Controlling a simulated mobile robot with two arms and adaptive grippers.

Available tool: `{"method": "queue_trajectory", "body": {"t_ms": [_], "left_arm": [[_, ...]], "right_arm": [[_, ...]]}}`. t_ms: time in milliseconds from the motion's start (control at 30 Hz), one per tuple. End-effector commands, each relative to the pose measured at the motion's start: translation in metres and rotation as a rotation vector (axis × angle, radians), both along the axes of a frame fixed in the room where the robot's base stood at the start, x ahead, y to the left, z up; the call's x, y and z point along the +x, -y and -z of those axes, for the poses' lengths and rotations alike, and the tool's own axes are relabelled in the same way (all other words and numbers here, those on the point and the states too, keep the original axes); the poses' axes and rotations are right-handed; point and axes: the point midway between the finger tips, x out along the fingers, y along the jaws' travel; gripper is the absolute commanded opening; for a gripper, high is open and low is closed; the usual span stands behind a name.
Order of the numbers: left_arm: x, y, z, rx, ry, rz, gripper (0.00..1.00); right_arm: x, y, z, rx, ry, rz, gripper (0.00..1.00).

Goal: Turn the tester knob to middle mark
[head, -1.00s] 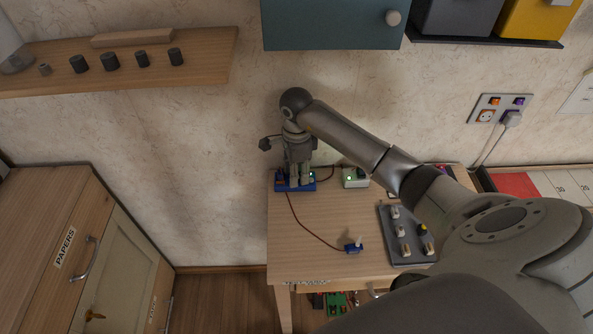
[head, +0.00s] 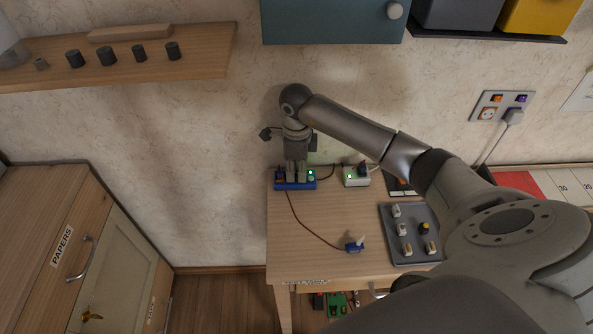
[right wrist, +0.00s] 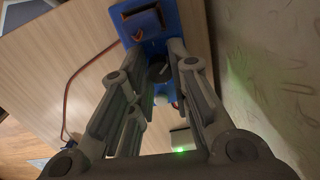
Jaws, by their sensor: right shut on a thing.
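In the right wrist view the tester's blue case (right wrist: 135,14) shows at the top, with a dark framed window. Its dark round knob (right wrist: 158,73), with a pale line on it, sits between my fingertips. My right gripper (head: 297,179) points down over the tester and is shut on the knob. The fingers partly hide the knob and the tester's face, and I cannot read the marks. My left gripper is not in view.
A white box with a green light (head: 355,177) stands right of the tester. A cable runs to a small blue plug (head: 354,247). A grey tray (head: 418,253) of small parts lies front right. A shelf (head: 200,64) and blue cabinet (head: 330,25) hang above.

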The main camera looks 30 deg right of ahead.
Motion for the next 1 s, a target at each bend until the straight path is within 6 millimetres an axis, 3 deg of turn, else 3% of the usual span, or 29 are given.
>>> {"method": "queue_trajectory", "body": {"t_ms": [400,867,900,1000], "left_arm": [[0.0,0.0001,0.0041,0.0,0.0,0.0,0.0],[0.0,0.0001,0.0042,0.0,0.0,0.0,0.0],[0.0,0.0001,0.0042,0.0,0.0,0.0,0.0],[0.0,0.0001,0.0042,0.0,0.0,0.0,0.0]], "right_arm": [[0.0005,0.0001,-0.0004,0.0,0.001,0.175,0.0],[0.0004,-0.0001,-0.0004,0.0,0.001,0.191,0.0],[0.0004,-0.0001,-0.0004,0.0,0.001,0.191,0.21],[0.0004,-0.0001,-0.0004,0.0,0.001,0.191,0.34]]}}
